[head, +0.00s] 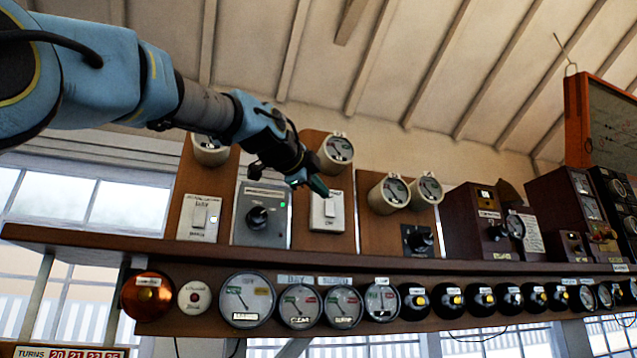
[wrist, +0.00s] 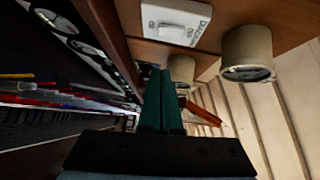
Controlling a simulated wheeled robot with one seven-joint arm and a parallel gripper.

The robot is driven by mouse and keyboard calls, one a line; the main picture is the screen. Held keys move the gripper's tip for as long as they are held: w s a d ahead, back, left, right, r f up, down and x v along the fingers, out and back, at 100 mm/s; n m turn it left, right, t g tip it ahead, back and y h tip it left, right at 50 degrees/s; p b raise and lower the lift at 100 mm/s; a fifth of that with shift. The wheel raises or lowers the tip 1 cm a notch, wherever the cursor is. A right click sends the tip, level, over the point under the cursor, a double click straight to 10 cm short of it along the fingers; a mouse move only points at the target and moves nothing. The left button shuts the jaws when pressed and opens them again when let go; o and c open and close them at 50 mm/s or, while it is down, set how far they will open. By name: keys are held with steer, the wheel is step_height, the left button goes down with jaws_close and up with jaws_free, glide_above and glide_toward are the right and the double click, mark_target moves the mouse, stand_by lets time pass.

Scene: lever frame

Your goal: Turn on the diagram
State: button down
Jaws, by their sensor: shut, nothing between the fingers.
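A white switch plate (head: 327,213) with a rocker is mounted on a brown wooden panel above the shelf, in the middle of the head view. In the wrist view the white switch plate (wrist: 178,22) is at the top, with lettering that seems to read "Diagram" and "ON". My gripper (head: 319,187) is shut and empty, its fingertips in front of the plate's upper edge in the head view. In the wrist view my green fingers (wrist: 161,88) are together, below the plate in the picture. I cannot tell whether they touch it, nor the rocker's position.
A second white switch (head: 199,217) and a grey box with a black knob (head: 258,217) are to the left. A round gauge (head: 336,152) sits just above the plate. The shelf edge (head: 330,260) runs below, over a row of dials. Wooden instrument boxes stand right.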

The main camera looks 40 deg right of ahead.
mark_target(334, 215)
steer(key=w+d+p, duration=0.3)
steer(key=d+p, duration=0.1)
steer(key=d, duration=0.1)
steer(key=w+d+p, duration=0.2)
steer(key=shift+w+d+f, duration=0.2)
steer(key=shift+w+f, duration=0.1)
steer(key=shift+w, duration=0.05)
steer(key=shift+w+d+f, duration=0.15)
steer(key=shift+w+f, duration=0.05)
steer(key=shift+w, duration=0.2)
steer(key=shift+f, duration=0.1)
